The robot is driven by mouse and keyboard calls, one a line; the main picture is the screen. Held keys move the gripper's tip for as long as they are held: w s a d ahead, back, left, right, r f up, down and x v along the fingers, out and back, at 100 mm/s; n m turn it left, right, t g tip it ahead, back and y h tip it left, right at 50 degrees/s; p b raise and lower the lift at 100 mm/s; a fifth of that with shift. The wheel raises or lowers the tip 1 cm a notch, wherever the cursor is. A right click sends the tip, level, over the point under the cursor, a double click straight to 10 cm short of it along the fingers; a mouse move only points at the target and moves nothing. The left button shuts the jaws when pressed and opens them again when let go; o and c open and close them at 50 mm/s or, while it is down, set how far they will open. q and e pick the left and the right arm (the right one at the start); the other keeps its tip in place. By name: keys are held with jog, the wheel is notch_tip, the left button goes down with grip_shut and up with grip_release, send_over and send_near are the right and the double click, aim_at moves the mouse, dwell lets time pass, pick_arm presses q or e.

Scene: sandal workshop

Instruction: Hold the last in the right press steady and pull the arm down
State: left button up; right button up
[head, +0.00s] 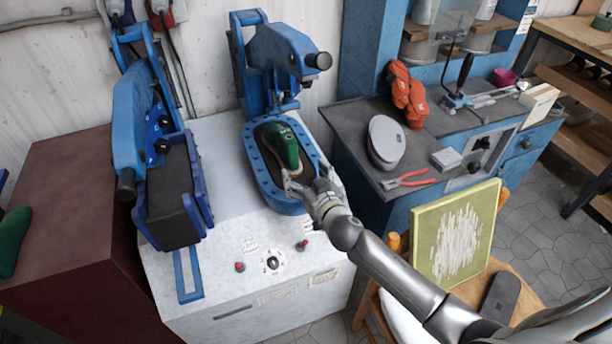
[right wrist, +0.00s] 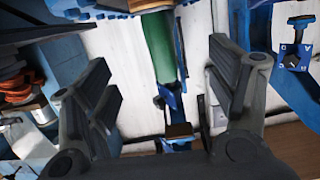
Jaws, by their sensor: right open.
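The green last (head: 283,146) lies in the blue oval bed (head: 262,204) of the right press, below its raised blue arm (head: 280,45). The arm has a black knob (head: 318,61) at its free end. My right gripper (head: 307,180) is open at the near right end of the last, with its fingers spread. In the right wrist view, the green last (right wrist: 160,48) shows ahead, between the two open fingers (right wrist: 165,85); I cannot tell whether they touch it. My left gripper is not in view.
The left press (head: 135,125) stands beside on the white cabinet (head: 250,310). A chair with a yellow-green panel (head: 455,235) stands nearer.

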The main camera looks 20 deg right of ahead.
aim_at(295, 161)
jog(key=shift+w+a+f+b, duration=0.1)
jog(key=shift+w+f+b, duration=0.15)
jog(key=shift+w, duration=0.65)
jog(key=shift+w+d+f+b, duration=0.15)
jog(key=shift+w+b, duration=0.15)
jog(key=shift+w, duration=0.55)
jog(key=shift+w+a+f+b, duration=0.2)
jog(key=shift+w+b, duration=0.1)
jog(key=shift+w, duration=0.6)
